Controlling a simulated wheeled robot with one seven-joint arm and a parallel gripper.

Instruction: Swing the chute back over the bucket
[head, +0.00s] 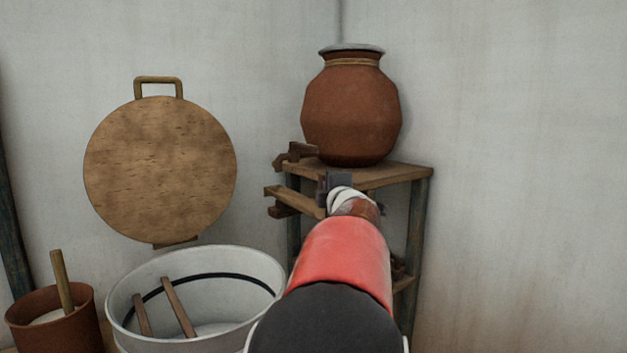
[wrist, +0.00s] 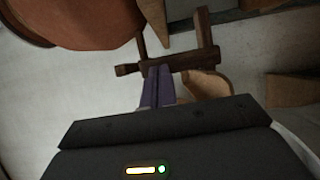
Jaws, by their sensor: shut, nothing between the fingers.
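A narrow wooden piece that looks like the chute (head: 292,199) juts left from the corner stand, below its top; which part is the trough is hard to tell. The white bucket (head: 268,270), with a dark band inside, stands lower left of it, and the chute's visible end is above and right of the bucket's rim. My gripper (head: 328,187) is at the stand's front, beside the chute. In the wrist view my gripper (wrist: 158,72) is shut and empty, its tips at a dark wooden bar with an upright arm (wrist: 185,61). Whether they touch cannot be told.
A clay pot (head: 350,108) with a grey lid stands on the wooden stand (head: 385,177) in the corner. Two wooden sticks (head: 178,305) lean in the bucket. A brown pot (head: 85,318) with a stick is at left. A round board (head: 160,168) is against the wall.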

